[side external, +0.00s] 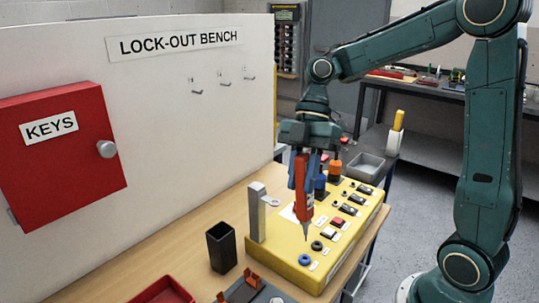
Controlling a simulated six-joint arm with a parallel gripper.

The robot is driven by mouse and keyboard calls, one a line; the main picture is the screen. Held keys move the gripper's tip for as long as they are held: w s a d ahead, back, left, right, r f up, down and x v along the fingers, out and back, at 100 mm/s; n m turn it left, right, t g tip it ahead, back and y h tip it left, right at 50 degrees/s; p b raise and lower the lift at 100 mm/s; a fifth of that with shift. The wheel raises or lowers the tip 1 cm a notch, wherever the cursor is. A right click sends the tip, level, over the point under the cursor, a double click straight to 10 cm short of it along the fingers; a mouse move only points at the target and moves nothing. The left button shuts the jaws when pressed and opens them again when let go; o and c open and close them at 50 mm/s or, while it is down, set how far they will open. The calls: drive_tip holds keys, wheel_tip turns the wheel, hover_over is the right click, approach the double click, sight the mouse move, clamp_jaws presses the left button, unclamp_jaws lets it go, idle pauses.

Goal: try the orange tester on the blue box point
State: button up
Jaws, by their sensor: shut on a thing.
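The orange tester (302,190) is upright between the fingers of my gripper (304,172), which is shut on it. Its grey lower part ends in a thin, dark tip pointing down over the yellow box (285,254). The blue box point (305,260) is a small ring near the box's front end. The tip appears just behind and above this ring, close to a black ring (316,245). I cannot tell from this one view whether the tip touches anything. Part of the box top behind the tester is hidden.
A grey post with a ringed arm (257,212) stands at the box's left side. A black open cup (222,247) and a red tray (163,292) are on the wooden bench. A red key cabinet (62,155) is on the white panel. Switches and orange-topped parts (335,170) crowd the box's far end.

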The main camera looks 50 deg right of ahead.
sight(298, 213)
drive_tip(key=shift+f, duration=2.7)
idle(1.2)
drive_tip(key=shift+r, duration=0.15)
drive_tip(key=shift+r, duration=3.4)
